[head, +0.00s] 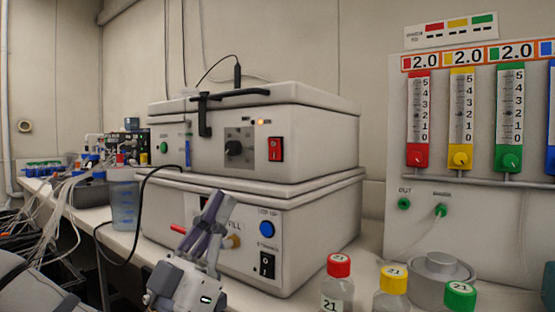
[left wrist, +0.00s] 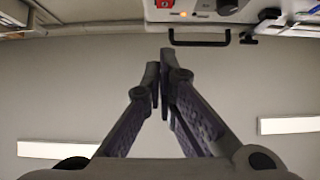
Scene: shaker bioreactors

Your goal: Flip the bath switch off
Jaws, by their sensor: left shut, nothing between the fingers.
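Two stacked white boxes stand on the bench. The upper box (head: 300,150) has a black knob (head: 234,148), a lit orange lamp (head: 260,122) and a red rocker switch (head: 275,149). The lower box (head: 315,225) has a blue button (head: 267,229) and a black rocker switch (head: 267,265). I cannot tell which switch is the bath's, or read their positions surely. My left gripper (head: 217,202) is shut and empty, fingers pointing up before the lower box's front, covering part of its panel. In the left wrist view, the closed fingertips (left wrist: 163,62) sit below the inverted red switch (left wrist: 163,4).
A black handle (head: 235,97) sticks out from the upper box's lid. A blue-tinted beaker (head: 124,205) and a black cable stand left. Capped bottles (head: 338,285) stand front right, before a flowmeter panel (head: 470,220).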

